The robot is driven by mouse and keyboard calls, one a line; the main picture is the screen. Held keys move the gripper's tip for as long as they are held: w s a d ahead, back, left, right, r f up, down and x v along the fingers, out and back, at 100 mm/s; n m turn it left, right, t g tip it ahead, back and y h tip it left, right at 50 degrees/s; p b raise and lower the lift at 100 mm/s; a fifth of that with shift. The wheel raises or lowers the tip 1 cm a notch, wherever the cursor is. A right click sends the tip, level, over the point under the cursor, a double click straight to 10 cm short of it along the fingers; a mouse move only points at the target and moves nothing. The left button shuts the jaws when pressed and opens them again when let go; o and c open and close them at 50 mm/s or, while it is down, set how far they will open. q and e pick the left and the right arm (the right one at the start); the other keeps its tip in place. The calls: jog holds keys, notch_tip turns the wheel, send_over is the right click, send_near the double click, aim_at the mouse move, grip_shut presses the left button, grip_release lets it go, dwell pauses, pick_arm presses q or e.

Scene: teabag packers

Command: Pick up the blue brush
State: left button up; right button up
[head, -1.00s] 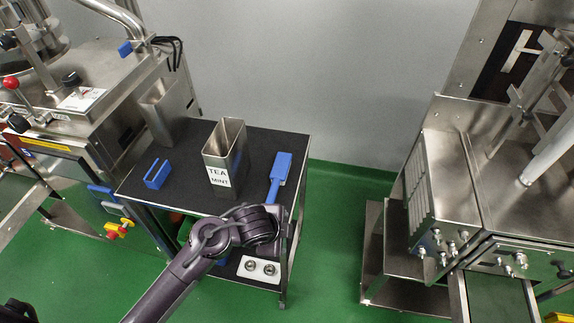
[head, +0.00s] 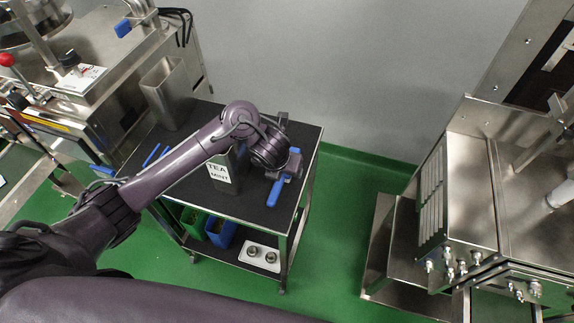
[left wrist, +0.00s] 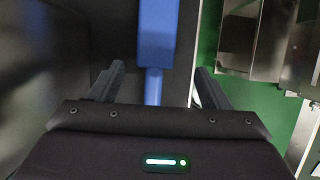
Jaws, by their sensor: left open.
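The blue brush lies on the dark top of the cart, near its right edge. Its handle (head: 274,192) shows in the head view, and the rest is mostly covered by my left gripper (head: 284,172). In the left wrist view the wide part of the blue brush (left wrist: 158,35) is at the top, and its narrower handle runs down between the open fingers of my left gripper (left wrist: 158,82). A gap shows on either side of the handle. My right gripper is not in view.
A metal container labelled TEA MINT (head: 220,178) stands just left of the brush, partly behind my left arm. A blue holder (head: 152,155) is on the cart's left. Steel machines (head: 460,200) flank the cart; green floor (head: 335,220) is clear to its right.

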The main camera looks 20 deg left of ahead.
pick_arm(q)
jog(key=shift+a+f, duration=0.1)
jog(key=shift+f, duration=0.4)
jog(key=x, duration=0.3)
jog(key=shift+a+f, duration=0.25)
jog(key=shift+f, duration=0.1)
jog(key=shift+w+f+b, duration=0.25)
jog(key=shift+f+b, duration=0.05)
jog(key=c, duration=1.1)
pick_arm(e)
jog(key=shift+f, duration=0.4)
pick_arm(q)
jog(key=shift+r, duration=0.1)
notch_tip(320, 180, up, 9)
jog(key=shift+w+d+f+p, duration=0.1)
jog(key=shift+p, duration=1.15)
notch_tip(320, 180, up, 11)
jog(key=p, duration=0.7)
jog(key=shift+p, duration=0.35)
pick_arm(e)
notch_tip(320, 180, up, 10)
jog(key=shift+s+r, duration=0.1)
